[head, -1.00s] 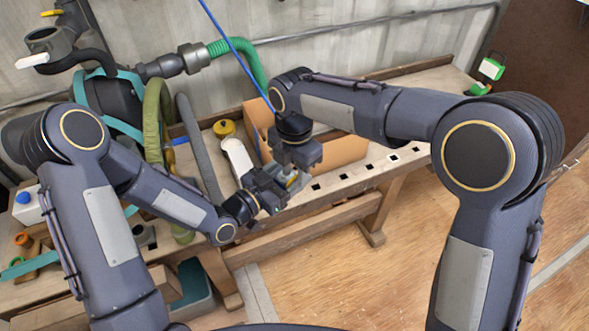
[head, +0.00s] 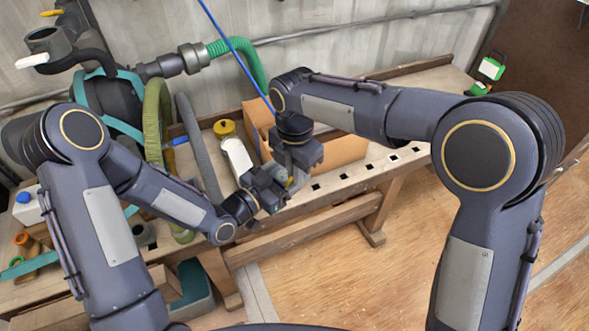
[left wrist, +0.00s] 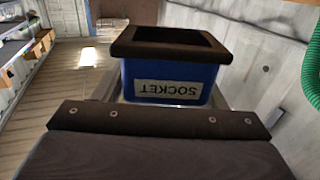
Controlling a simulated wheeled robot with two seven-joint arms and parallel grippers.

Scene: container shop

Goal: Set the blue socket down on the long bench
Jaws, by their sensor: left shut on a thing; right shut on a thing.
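The blue socket (left wrist: 172,84) is a blue box with a dark rim round an opening. In the left wrist view it is close ahead of my left gripper, its white SOCKET label reading upside down. In the head view the socket is hidden by the grippers. My left gripper (head: 276,192) is shut on it above the long bench (head: 345,180). My right gripper (head: 294,172) comes from above, its jaws against the left ones, and is shut at the same place. Its contact with the socket is hidden.
An orange-brown box (head: 340,152), a yellow-topped item (head: 224,128) and a white item (head: 238,160) are on the bench behind the grippers. A blue cable (head: 232,50) hangs across the view.

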